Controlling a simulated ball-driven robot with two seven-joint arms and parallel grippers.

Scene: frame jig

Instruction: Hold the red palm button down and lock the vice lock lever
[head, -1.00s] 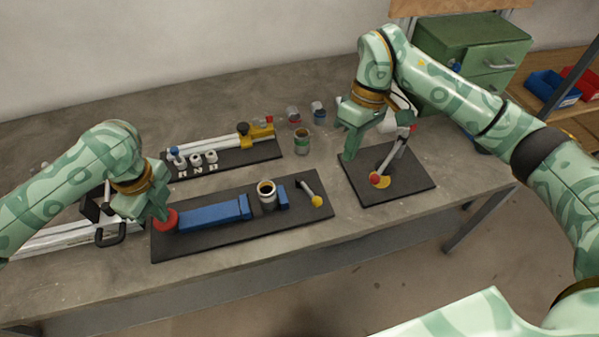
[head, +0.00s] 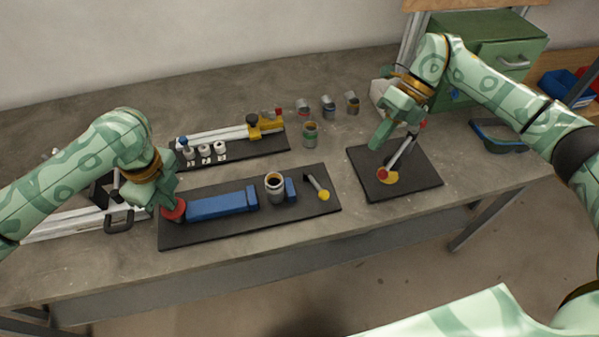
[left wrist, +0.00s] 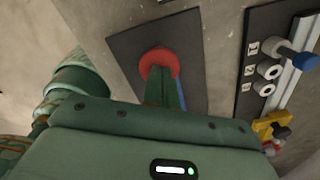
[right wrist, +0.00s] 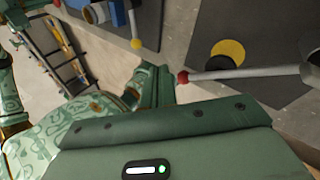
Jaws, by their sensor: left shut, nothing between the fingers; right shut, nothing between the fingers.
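The red palm button (head: 174,210) sits at the left end of a dark plate, beside the blue vice (head: 218,206). My left gripper (head: 168,202) is shut with its fingertips at the button, apparently touching its top; in the left wrist view the fingers cover part of the button (left wrist: 158,62). How far it is pressed I cannot tell. A lever with a yellow knob (head: 322,195), likely the vice lock lever, stands at the plate's right end; its knob also shows in the right wrist view (right wrist: 136,44). My right gripper (head: 376,144) is shut and empty, above the right-hand plate, away from this lever.
A can (head: 274,186) stands between the vice's blue jaws. The right-hand dark plate (head: 425,180) bears a red-knobbed lever (head: 400,158) and a yellow disc (head: 389,178). Several cans, a clamp rail (head: 220,135) and a green cabinet (head: 490,60) stand behind. Bench between the plates is clear.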

